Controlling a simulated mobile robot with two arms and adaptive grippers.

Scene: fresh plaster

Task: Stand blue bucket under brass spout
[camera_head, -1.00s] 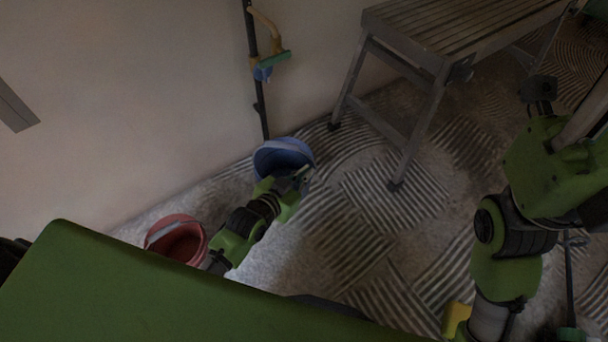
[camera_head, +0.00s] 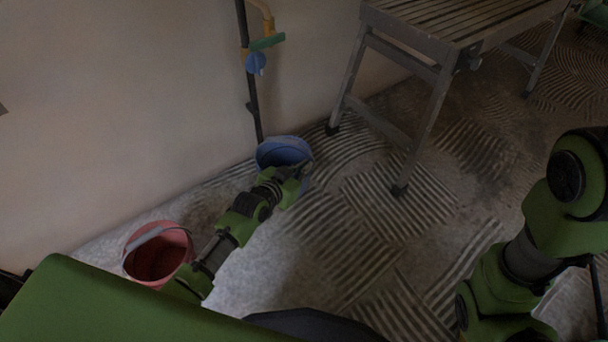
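The blue bucket (camera_head: 278,151) stands upright or nearly so near the wall, by the foot of the dark pipe. My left gripper (camera_head: 299,173) is at its near right rim and looks shut on it; the fingertips are small and partly hidden. Whether the bucket touches the floor is unclear, as my gripper covers its lower part. The brass spout (camera_head: 266,18) is on the pipe, high above the bucket, at the top edge of the view. My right arm shows at the right edge, but its gripper is not in view.
A red bucket (camera_head: 146,263) with a pale handle stands at left, close to my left arm. A slatted grey bench (camera_head: 437,25) stands right of the pipe (camera_head: 251,96), its legs near the blue bucket. The ridged floor (camera_head: 345,235) in front is clear.

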